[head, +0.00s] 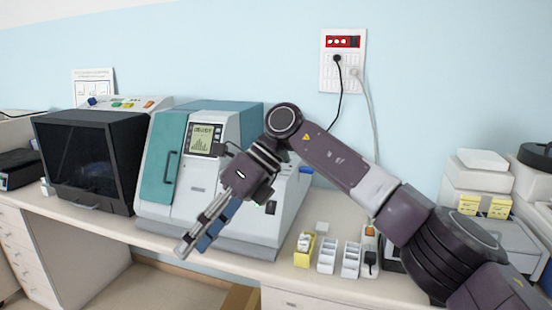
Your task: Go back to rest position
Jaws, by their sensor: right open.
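My right gripper (205,226) is in the middle of the head view, at the end of my right arm, which comes in from the lower right. Its fingers point down and to the left, in front of the teal and white machine (256,226) on the bench. The gripper is open, and I see nothing held in it. My left gripper is not in view.
A dark-fronted machine (82,160) stands at the left on the bench. A yellow rack (303,258) and white racks (327,257) stand near the bench's front edge, below my right arm. White boxes (477,180) stand at the right. A wall socket panel (342,72) has cables hanging down.

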